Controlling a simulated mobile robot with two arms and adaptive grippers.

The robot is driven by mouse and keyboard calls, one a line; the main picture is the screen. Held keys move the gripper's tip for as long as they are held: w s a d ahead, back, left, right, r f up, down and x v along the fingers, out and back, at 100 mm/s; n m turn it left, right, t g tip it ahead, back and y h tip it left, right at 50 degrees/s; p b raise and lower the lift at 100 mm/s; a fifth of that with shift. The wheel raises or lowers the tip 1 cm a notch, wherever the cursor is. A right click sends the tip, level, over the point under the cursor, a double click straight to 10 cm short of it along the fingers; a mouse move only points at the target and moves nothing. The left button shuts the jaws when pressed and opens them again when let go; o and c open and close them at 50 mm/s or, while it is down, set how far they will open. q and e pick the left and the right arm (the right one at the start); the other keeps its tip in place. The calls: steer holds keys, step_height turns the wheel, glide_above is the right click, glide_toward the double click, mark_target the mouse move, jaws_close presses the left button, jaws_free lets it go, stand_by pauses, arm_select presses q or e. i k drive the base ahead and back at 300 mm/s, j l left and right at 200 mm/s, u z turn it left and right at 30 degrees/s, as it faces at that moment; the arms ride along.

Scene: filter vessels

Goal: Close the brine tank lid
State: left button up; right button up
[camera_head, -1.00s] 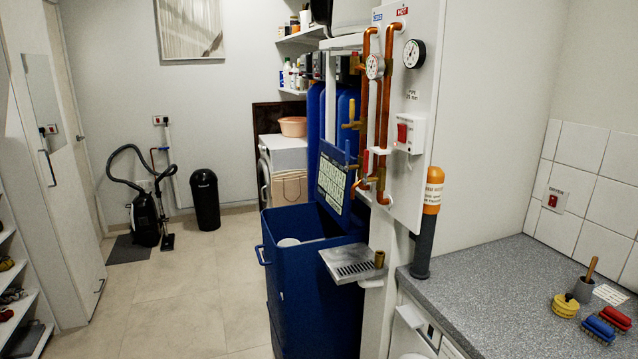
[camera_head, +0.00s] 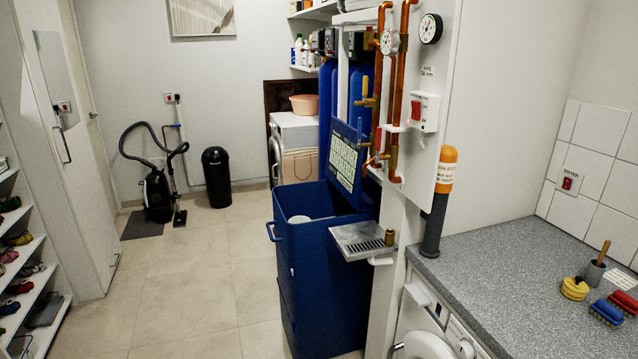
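The brine tank (camera_head: 325,285) is a tall blue bin standing on the floor in the middle of the head view. Its lid (camera_head: 345,165) is a blue panel with a pale printed label, standing raised at the tank's back right edge, so the tank is open at the top. A white round part (camera_head: 299,219) shows inside the tank. Neither of my grippers can be made out at the tank or lid.
A metal drip tray (camera_head: 362,240) juts out beside the tank's right rim, below copper pipes (camera_head: 399,90). A grey counter (camera_head: 510,275) fills the right. A vacuum cleaner (camera_head: 158,195) and black bin (camera_head: 217,177) stand behind. The floor (camera_head: 190,290) left of the tank is clear.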

mark_target(345, 161)
steer(key=i+j, duration=0.35)
steer(key=j, duration=0.15)
steer(key=i+j, duration=0.3)
steer(key=j, duration=0.2)
